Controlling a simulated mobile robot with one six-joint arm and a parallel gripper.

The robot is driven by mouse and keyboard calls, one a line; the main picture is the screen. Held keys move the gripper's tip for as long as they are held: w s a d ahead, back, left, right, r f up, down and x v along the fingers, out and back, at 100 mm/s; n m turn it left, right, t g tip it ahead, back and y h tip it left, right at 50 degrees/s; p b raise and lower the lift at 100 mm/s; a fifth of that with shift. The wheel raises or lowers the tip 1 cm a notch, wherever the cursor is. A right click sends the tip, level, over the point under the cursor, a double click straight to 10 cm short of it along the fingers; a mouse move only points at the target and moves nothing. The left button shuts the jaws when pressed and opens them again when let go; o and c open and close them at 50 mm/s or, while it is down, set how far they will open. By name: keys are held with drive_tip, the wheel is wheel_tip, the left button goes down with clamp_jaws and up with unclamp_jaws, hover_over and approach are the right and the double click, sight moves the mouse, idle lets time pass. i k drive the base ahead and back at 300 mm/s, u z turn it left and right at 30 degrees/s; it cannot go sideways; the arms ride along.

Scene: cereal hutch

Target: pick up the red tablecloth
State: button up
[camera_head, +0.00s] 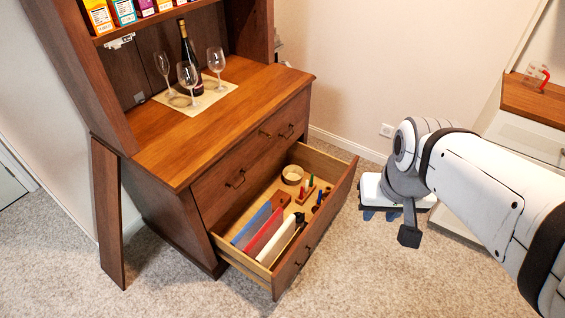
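The red tablecloth (264,232) is a long, narrow folded bundle in the open lower drawer (306,248) of the hutch. It lies between a blue bundle (251,224) and a white bundle (282,240). My gripper (380,215) is right of the drawer, outside it and apart from the cloth. Two small blue fingertips show below its white body with a gap between them. It looks open and empty. My wrist partly covers the gripper.
Wine glasses (187,77) and a dark bottle (190,57) stand on a mat on the hutch top. A round container (292,175) and small colored items share the drawer. A brown board (108,214) leans at the hutch's left side. Carpet in front is clear.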

sight(260, 241)
drive_tip(key=z, duration=2.35)
drive_tip(key=k, duration=1.45)
drive_tip(key=u, duration=2.1)
drive_tip(key=i, duration=0.9)
drive_tip(key=z, duration=0.05)
